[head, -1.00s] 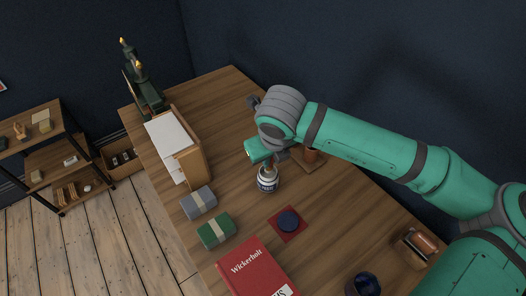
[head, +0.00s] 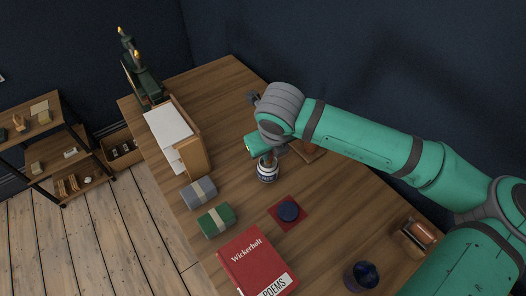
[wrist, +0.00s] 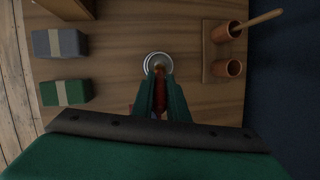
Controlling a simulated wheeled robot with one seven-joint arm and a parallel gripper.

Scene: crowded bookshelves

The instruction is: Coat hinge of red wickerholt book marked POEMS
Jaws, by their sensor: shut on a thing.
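The red Wickerholt book (head: 252,258), marked POEMS on a white label, lies on the desk at the bottom of the head view. Its lower edge is near the frame border. A white paste jar (head: 267,173) with a dark label stands on the desk beneath my gripper (head: 272,156). In the wrist view, my gripper (wrist: 160,90) is shut on a thin reddish handle (wrist: 159,78), apparently a brush. Its far end is at the mouth of the jar (wrist: 158,60). How deep it reaches inside is hidden.
Grey (head: 198,192) and green (head: 216,221) banded blocks lie left of the jar. A dark round item rests on a red square (head: 276,219). A wooden holder with papers (head: 190,150) is behind left.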

